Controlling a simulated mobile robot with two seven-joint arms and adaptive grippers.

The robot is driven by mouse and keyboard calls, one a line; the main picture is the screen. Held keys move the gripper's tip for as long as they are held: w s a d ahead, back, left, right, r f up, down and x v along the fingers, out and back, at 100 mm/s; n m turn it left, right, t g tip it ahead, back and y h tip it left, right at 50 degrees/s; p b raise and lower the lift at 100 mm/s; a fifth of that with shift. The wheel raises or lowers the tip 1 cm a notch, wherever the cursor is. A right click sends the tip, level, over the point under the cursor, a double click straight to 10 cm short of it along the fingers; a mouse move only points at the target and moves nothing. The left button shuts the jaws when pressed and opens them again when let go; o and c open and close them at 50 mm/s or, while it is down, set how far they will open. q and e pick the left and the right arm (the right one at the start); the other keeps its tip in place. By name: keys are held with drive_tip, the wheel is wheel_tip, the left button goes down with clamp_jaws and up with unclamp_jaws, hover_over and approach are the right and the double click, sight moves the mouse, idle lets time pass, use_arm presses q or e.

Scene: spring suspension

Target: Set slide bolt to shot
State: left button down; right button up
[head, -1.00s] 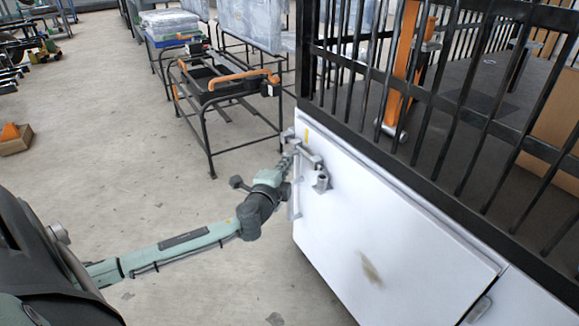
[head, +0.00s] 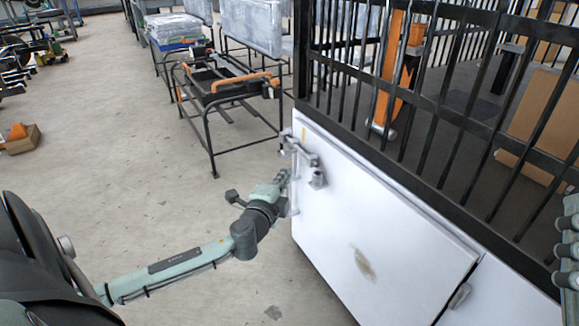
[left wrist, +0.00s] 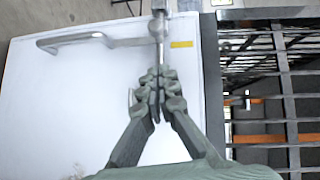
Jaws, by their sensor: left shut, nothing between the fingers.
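The slide bolt (head: 300,150) is a grey metal bar with fittings at the upper left corner of a white panel (head: 370,220), running level along it. A short round stub (head: 317,180) sticks out by its right end. In the left wrist view the bolt (left wrist: 158,28) stands upright at top centre. My left gripper (head: 283,178) is just left of and below the bolt in the head view. Its fingers (left wrist: 157,82) are shut and empty; their tips overlap the bolt's near part in the left wrist view, and contact is unclear.
A grey bar handle (left wrist: 75,40) runs beside the bolt, near a yellow mark (left wrist: 182,44). Black railings (head: 440,100) rise above the panel. A black metal trolley (head: 225,95) stands behind. The floor left of the panel is open.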

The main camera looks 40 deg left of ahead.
use_arm(q)
drive_tip(key=v, duration=0.5)
use_arm(e)
drive_tip(key=shift+w+a+f+g, duration=0.15)
drive_tip(key=shift+w+f+g, duration=0.15)
drive_tip(key=shift+f, duration=0.1)
